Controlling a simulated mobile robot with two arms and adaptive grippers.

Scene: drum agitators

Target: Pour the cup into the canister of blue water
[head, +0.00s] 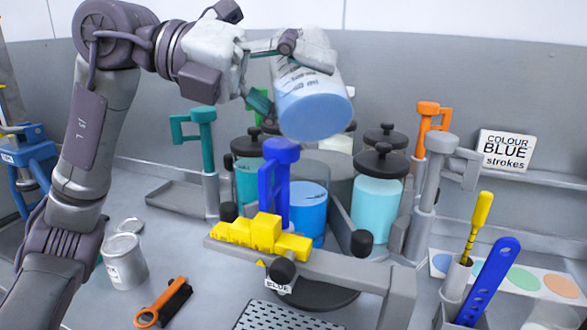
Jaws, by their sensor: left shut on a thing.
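My left gripper (277,68) comes in from the upper left and is shut on the cup (312,98), a cylinder with dark markings, pale at the top and blue at its lower end. The cup is held tilted in the air, its blue round end facing down and toward me. I cannot tell whether liquid leaves it. My right gripper is not in view.
Lidded canisters (377,205) stand around the blue one. A blue post (276,185), a teal post (206,155) and an orange post (428,120) rise nearby. A yellow stepped block (262,235) sits on the grey front bar. A tin (124,262) stands at the lower left.

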